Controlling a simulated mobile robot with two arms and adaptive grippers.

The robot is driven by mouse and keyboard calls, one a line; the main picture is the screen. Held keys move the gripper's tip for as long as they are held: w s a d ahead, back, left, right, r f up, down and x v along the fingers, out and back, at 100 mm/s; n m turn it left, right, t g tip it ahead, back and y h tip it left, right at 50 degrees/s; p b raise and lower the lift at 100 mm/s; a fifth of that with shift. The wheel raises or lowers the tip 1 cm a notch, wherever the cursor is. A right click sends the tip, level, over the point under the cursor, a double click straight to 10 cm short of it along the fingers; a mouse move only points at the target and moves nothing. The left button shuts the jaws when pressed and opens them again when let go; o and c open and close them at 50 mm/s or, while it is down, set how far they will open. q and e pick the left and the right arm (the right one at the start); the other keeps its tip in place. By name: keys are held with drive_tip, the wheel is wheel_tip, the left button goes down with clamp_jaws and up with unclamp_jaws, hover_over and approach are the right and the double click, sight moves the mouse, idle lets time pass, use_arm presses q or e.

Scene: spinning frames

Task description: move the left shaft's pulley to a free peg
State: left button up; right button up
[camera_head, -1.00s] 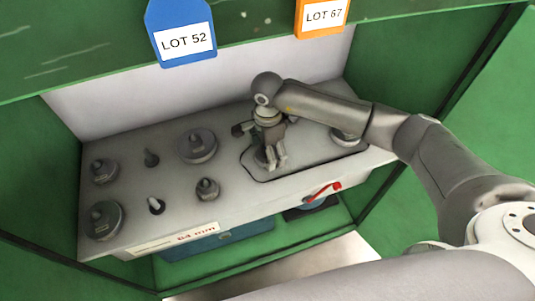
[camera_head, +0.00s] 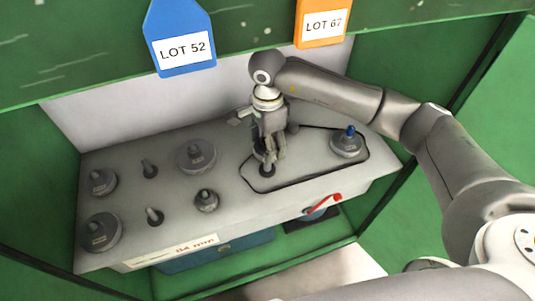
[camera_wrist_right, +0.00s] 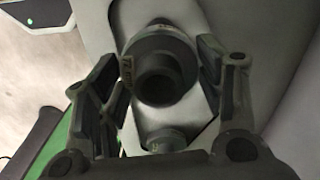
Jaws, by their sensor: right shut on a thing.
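My right gripper (camera_head: 270,153) is over the left shaft (camera_head: 267,171) and is shut on a grey pulley (camera_wrist_right: 160,75), which sits between the two fingers in the wrist view. In the head view the fingers largely hide this pulley. The left shaft shows just below them, apparently bare; the exact gap is unclear. The right shaft's pulley (camera_head: 347,145) has a blue top. Two bare pegs stand on the left half of the board, a back one (camera_head: 150,169) and a front one (camera_head: 155,216). My left gripper is not in view.
Grey pulleys sit on other pegs: back left (camera_head: 102,182), front left (camera_head: 100,233), back middle (camera_head: 196,156) and front middle (camera_head: 206,201). A black loop (camera_head: 262,192) surrounds both shafts. A red lever (camera_head: 324,205) is on the front face. Green walls enclose the board.

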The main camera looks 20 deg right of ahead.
drive_tip(key=shift+r, duration=1)
